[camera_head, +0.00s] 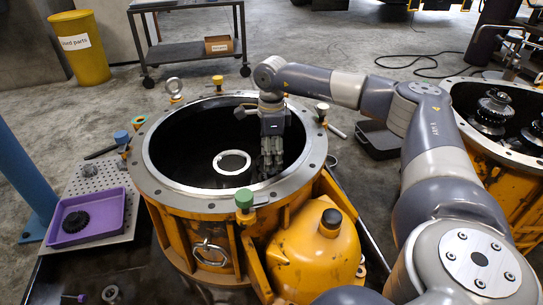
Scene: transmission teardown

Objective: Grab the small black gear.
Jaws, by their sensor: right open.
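A small black gear (75,221) lies in a purple tray (118,213) at the left. My right gripper (269,168) is open and points down inside the round orange housing (165,209), over the right part of its opening. It is well away from the gear in the tray. The housing's dark interior hides much of what is under the fingertips, and I cannot tell whether anything lies between them. My left gripper is not in view.
A light ring (232,162) shows inside the housing. Clamps with coloured knobs, such as a green one (244,198), stand around its rim. Another orange housing with dark gears (493,111) is at the right. A cart (190,50) and yellow bin (80,47) stand behind.

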